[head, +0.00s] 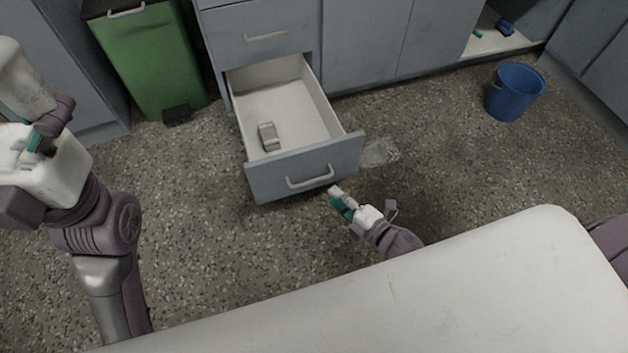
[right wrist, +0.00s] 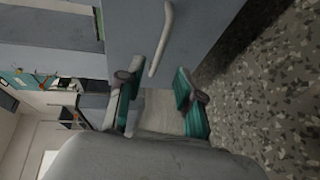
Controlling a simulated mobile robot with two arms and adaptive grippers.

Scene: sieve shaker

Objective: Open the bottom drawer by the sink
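The bottom drawer (head: 304,170) has a grey front and stands pulled far out of the cabinet. Its pale handle (head: 310,177) runs along the front and shows in the right wrist view (right wrist: 163,40) too. My right gripper (head: 341,200) is just in front of the drawer front, near the right end of the handle and apart from it. In the right wrist view its teal-padded fingers (right wrist: 160,82) are spread with nothing between them. My left gripper (head: 36,141) is at the far left, away from the drawer; its fingers are mostly hidden. The sink is not in view.
A small grey box (head: 268,137) lies inside the drawer. A closed drawer (head: 265,35) is above it. A green bin (head: 155,60) stands to the left, a blue bucket (head: 514,92) to the right. A clear crumpled item (head: 381,153) lies on the floor beside the drawer.

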